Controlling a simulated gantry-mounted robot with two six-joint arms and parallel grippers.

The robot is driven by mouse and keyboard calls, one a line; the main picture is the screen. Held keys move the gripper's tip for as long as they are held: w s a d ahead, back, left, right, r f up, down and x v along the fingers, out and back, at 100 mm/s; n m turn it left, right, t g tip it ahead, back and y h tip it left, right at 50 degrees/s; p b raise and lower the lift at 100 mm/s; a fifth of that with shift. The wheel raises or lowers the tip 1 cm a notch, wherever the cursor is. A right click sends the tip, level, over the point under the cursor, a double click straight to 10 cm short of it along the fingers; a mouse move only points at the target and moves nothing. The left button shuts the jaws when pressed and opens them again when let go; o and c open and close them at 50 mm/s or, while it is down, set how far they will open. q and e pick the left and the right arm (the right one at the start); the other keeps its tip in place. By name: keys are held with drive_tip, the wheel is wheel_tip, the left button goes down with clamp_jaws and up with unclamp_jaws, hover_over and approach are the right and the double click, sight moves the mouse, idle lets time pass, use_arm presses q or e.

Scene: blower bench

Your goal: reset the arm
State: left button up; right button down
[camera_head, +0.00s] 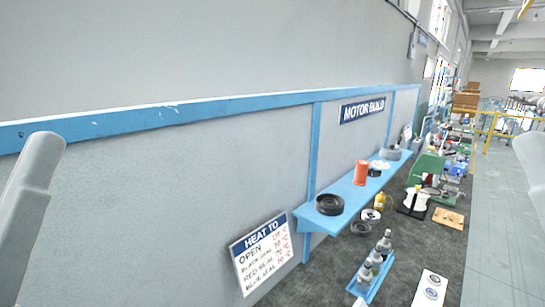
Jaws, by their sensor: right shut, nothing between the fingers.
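A pale grey link of my left arm (32,205) rises at the left edge. A pale grey part of my right arm (532,165) shows at the right edge, cut off by the frame. I make out no fingers of either gripper. Neither arm part visibly touches anything on the bench.
A blue shelf (335,222) carries a black ring (329,204) and an orange cylinder (361,172). Below stand a blue rack (378,284) of bottles, a white panel (430,290), a yellow bottle (380,201) and a green machine (425,171). Floor (503,240) is clear at right.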

use_arm(q)
wheel_tip(320, 180, up, 21)
drive_tip(key=p, duration=1.8)
use_arm(e)
wheel_tip(320, 180, up, 21)
use_arm(q)
wheel_tip(320, 180, down, 30)
drive_tip(key=b, duration=3)
use_arm(e)
wheel_tip(320, 180, down, 30)
use_arm(q)
drive_tip(key=shift+f+b, duration=0.1)
drive_tip(key=shift+b, duration=0.2)
use_arm(e)
drive_tip(key=shift+f, duration=0.1)
